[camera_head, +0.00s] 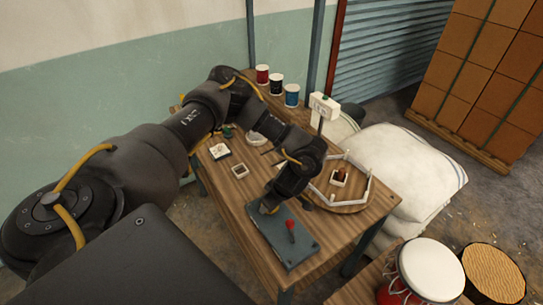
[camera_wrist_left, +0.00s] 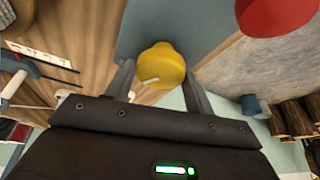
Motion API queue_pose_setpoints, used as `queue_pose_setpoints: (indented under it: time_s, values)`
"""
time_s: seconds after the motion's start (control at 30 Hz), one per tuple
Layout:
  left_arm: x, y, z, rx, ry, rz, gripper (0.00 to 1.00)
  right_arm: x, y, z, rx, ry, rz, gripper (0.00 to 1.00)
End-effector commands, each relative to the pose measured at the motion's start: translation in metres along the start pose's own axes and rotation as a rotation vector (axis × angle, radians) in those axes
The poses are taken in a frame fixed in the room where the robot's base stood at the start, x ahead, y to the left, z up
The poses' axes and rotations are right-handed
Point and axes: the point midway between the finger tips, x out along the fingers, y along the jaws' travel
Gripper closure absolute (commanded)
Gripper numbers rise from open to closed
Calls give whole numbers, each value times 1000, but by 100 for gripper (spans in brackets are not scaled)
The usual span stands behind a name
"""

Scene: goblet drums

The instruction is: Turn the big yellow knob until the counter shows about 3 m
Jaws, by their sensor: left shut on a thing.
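The big yellow knob (camera_wrist_left: 161,66) has a pale mark on its face and sits between the two fingers of my left gripper (camera_wrist_left: 160,72) in the left wrist view. The gripper is shut on it. In the head view my left gripper (camera_head: 268,207) is low over the back left part of a blue-grey plate (camera_head: 280,246), and the knob is hidden there. My right gripper is not in view.
A round wooden board with white posts (camera_head: 345,207) lies to the right. Three spools (camera_head: 276,84) stand at the back. Drums (camera_head: 429,268) and white sacks (camera_head: 405,165) are on the right.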

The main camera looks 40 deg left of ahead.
Motion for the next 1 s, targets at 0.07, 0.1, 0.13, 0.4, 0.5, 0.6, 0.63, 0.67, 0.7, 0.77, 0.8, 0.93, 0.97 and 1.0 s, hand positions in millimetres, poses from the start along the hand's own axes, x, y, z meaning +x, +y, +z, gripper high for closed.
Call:
queue_pose_setpoints:
  time_s: [0.07, 0.1, 0.13, 0.4, 0.5, 0.6, 0.63, 0.67, 0.7, 0.77, 0.8, 0.93, 0.97, 1.0]
  values:
    - [1, -1, 1, 1, -1, -3, 69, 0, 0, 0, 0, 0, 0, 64]
    - [1, -1, 1, 1, -1, -3, 69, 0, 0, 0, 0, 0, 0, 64]
    - [1, -1, 1, 1, -1, -3, 69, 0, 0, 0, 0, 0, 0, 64]
    - [1, -1, 1, 0, -1, -3, 31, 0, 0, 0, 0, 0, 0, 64]
    - [1, -1, 0, 0, -1, -2, 25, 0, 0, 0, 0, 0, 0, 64]
    - [0, 0, 0, -1, -1, -1, 25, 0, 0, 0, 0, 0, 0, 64]
    - [0, 0, 0, -1, -1, -1, 25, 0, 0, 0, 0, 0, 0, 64]
    - [0, 0, 0, -1, -1, -1, 25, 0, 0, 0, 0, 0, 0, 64]
    - [0, 0, 0, -1, -1, -1, 25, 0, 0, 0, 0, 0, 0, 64]
    - [-2, 0, 0, 0, -1, 0, 25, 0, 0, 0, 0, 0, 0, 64]
    - [-6, 0, 1, 1, -2, 1, 25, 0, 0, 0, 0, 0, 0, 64]
    - [-25, 2, 1, 3, -1, 5, 25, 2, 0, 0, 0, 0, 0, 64]
    - [-30, 1, 0, 3, 0, 5, 25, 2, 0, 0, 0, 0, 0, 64]
    - [-38, 2, 1, 3, -2, 6, 25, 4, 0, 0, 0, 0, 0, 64]
